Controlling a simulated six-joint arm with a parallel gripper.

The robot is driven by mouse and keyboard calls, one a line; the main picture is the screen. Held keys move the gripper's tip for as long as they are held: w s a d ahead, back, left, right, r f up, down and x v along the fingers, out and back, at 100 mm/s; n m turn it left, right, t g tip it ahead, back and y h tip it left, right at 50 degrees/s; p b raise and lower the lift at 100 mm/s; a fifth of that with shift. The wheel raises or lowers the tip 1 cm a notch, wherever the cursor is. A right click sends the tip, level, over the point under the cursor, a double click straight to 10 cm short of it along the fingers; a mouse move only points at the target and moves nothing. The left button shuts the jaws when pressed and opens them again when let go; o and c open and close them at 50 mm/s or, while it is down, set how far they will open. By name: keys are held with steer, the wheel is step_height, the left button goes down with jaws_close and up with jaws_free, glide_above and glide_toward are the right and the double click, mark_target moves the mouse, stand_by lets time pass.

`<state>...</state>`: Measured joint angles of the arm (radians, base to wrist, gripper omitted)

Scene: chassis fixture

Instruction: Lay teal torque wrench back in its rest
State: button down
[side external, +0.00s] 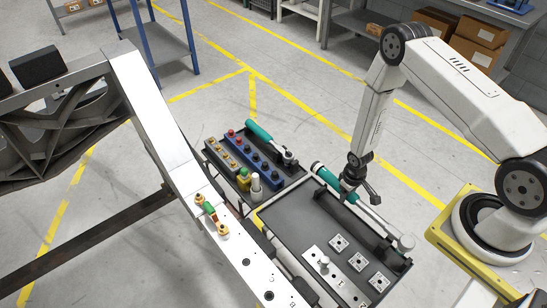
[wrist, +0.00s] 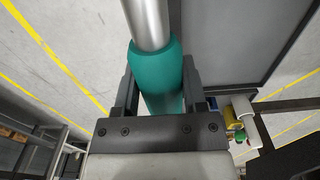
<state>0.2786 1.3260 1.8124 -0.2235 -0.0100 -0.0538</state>
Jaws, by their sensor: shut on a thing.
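The teal torque wrench has a teal handle (side external: 326,178) and a long silver shaft that runs down right to a round end (side external: 405,243) in the side view. My gripper (side external: 347,192) is shut on it. In the wrist view the teal handle (wrist: 158,78) sits between both fingers of my gripper (wrist: 156,88), with the silver shaft running away past them. The black rest (side external: 388,250) stands along the right edge of the dark tray (side external: 290,218). The wrench lies along or just above it; I cannot tell whether it touches.
Metal plates (side external: 338,243) sit on the front tray. The pale chassis beam (side external: 165,130) rises close on the left.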

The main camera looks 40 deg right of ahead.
steer(key=shift+f, duration=3.35)
steer(key=shift+c, duration=0.3)
jaws_free()
steer(key=shift+r, duration=4.5)
